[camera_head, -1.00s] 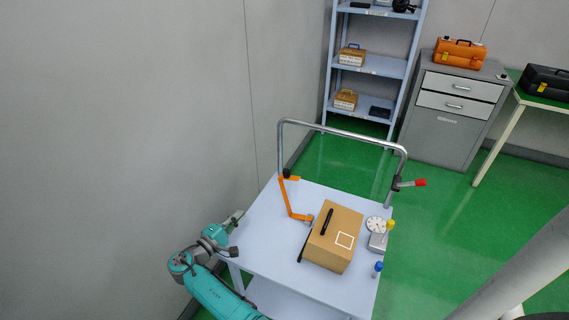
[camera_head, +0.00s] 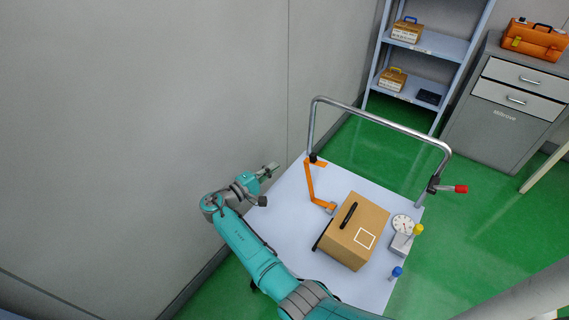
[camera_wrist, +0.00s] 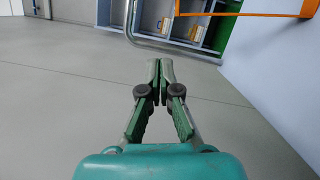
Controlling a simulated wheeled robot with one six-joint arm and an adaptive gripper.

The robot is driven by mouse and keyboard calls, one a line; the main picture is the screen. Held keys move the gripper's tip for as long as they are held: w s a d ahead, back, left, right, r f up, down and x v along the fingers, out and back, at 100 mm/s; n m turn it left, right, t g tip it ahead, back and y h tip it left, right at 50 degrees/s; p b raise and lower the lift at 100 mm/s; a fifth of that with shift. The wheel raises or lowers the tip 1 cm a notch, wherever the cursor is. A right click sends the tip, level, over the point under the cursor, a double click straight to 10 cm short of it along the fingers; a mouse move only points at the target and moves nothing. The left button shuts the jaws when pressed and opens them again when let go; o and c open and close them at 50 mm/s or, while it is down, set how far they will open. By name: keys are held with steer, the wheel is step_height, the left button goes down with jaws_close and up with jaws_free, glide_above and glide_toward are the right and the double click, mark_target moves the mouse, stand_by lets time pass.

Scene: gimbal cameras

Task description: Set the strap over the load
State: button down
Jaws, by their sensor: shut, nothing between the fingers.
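The load is a cardboard box (camera_head: 354,232) on the cart top (camera_head: 285,210), with a black handle strip and a white square on top. The orange strap (camera_head: 310,185) runs from the cart's far left corner post down to a fitting beside the box; it lies beside the box, not over it. My gripper (camera_head: 271,169) is shut and empty, off the cart's left edge and left of the strap. In the wrist view my gripper (camera_wrist: 160,66) has its fingertips together, and part of the orange strap (camera_wrist: 270,14) shows at top right, apart from the fingers.
A metal push handle (camera_head: 385,122) with a red-tipped lever (camera_head: 455,189) arches over the cart's far end. A dial gauge (camera_head: 402,224), a yellow knob (camera_head: 418,229) and a blue knob (camera_head: 397,272) are right of the box. The wall (camera_head: 140,120) is at left.

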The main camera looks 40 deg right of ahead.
steer(key=s+d+r, duration=0.1)
steer(key=s+d, duration=0.1)
steer(key=d, duration=0.8)
steer(key=shift+s+r, duration=0.25)
steer(key=shift+s, duration=0.1)
